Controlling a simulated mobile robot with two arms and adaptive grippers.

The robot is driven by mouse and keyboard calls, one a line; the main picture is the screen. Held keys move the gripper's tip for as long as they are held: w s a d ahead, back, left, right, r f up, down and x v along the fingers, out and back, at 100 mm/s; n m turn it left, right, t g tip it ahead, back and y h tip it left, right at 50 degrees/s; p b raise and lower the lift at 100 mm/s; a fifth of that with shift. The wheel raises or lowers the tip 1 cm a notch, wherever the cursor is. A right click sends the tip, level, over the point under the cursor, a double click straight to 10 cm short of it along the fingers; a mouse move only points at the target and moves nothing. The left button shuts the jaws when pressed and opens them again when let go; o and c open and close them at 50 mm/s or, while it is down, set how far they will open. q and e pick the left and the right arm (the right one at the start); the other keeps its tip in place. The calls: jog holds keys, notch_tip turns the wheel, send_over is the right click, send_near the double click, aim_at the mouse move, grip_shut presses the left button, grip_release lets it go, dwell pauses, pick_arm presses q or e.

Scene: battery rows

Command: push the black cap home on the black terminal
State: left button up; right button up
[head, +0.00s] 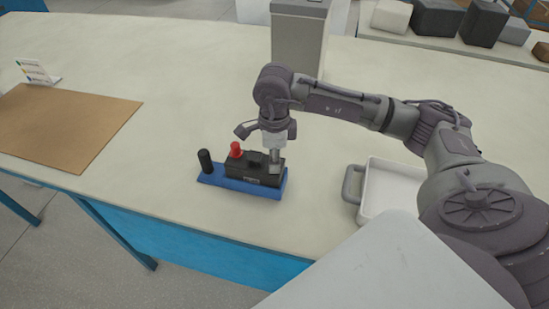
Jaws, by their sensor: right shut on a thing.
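A black battery (249,170) sits on a blue base (258,188) near the table's front edge. A red cap (236,149) stands upright on the battery's left part. My right gripper (274,163) points down over the battery's right part, where the black terminal would be. It is shut on the black cap, which its fingers mostly hide. I cannot tell how far down the cap sits on the terminal. A black upright cylinder (205,160) stands on the left end of the blue base. My left gripper is not in view.
A white tray (393,185) with a grey handle lies right of the battery. A brown mat (60,125) and a small card stand (36,71) are at the left. A grey box (299,38) stands behind. The table between mat and battery is clear.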

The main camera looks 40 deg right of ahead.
jog(key=shift+f+b, duration=0.45)
dwell(0.6)
jog(key=o, duration=1.3)
jog(key=shift+o, duration=0.2)
jog(key=shift+r, duration=0.1)
jog(key=shift+r+p, duration=2)
jog(key=shift+r, duration=1.4)
